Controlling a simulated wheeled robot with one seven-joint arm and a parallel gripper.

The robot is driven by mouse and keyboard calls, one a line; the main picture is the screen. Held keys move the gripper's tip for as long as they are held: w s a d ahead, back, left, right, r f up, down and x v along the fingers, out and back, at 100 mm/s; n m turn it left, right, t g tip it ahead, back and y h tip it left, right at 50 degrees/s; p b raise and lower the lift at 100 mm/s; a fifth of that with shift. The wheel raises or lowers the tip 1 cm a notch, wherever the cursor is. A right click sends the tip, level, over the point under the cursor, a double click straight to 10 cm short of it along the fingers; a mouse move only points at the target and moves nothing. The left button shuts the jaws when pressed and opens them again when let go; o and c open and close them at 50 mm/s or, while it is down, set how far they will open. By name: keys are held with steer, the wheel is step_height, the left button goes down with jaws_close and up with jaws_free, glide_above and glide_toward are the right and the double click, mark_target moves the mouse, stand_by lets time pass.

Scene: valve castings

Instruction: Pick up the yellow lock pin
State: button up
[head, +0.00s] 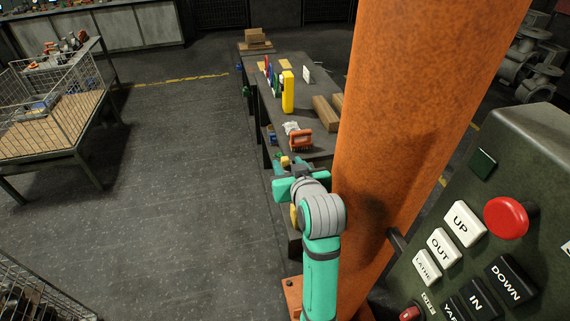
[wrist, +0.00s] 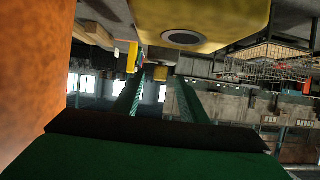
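Several yellow things are in view, and I cannot tell for sure which is the lock pin. A small yellow piece (head: 285,161) is at the bench's near part, just beyond my gripper (head: 291,167); a yellow piece (wrist: 161,74) also shows between the fingers in the wrist view. A larger yellow body (head: 294,215) is partly hidden below my wrist; a large yellow body with a dark round disc (wrist: 215,14) looms close in the wrist view. A tall yellow block (head: 288,92) stands farther along the bench. My gripper's green fingers (wrist: 159,98) are apart with nothing between them.
A thick orange column (head: 400,130) stands close right of my arm. The dark bench (head: 315,88) holds an orange-red part (head: 301,139) and wooden blocks (head: 325,113). A control panel (head: 500,220) is at right, a wire cage cart (head: 55,150) at left. Open floor lies left of the bench.

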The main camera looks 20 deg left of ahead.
steer(key=shift+x, duration=1.15)
jaws_close()
steer(key=shift+r, duration=0.1)
